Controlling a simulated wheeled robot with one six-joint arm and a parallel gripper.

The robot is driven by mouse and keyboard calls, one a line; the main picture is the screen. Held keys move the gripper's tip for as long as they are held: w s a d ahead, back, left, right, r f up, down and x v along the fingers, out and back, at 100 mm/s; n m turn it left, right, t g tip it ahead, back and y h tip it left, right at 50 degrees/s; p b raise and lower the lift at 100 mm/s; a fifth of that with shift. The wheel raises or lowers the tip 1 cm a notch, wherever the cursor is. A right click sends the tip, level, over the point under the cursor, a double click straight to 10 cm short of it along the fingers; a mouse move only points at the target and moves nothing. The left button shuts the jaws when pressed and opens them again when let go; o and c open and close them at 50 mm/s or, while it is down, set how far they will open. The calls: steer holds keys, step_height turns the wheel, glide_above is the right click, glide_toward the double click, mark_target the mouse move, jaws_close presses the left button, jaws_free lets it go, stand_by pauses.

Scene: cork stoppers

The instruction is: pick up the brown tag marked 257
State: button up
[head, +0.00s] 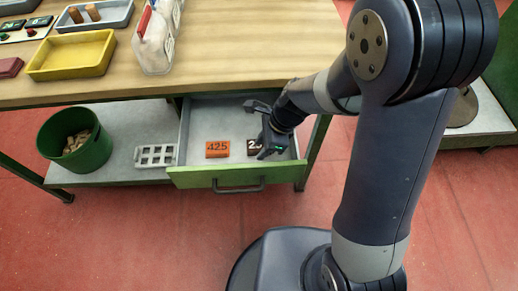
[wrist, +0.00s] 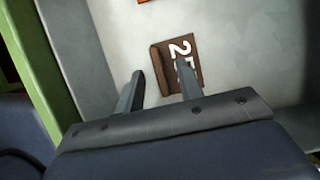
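The brown tag (head: 252,148) lies flat in the open drawer, partly hidden by my gripper in the head view. In the wrist view the brown tag (wrist: 178,62) shows a white 2 and part of another digit; the rest is hidden behind a finger. My gripper (head: 268,150) is in the drawer area beside the tag. The right finger overlaps the tag's lower part in the picture. I cannot tell whether they touch.
An orange tag (head: 217,149) marked 425 lies left in the drawer. The green drawer front (head: 200,180) and its side walls bound the space. The workbench top (head: 240,50) overhangs behind. A grey rack (head: 155,155) and green bin (head: 88,160) stand left on the lower shelf.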

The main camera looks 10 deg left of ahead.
steer(key=shift+a+f, duration=0.1)
steer(key=shift+f, duration=0.2)
steer(key=shift+c, duration=0.2)
jaws_close()
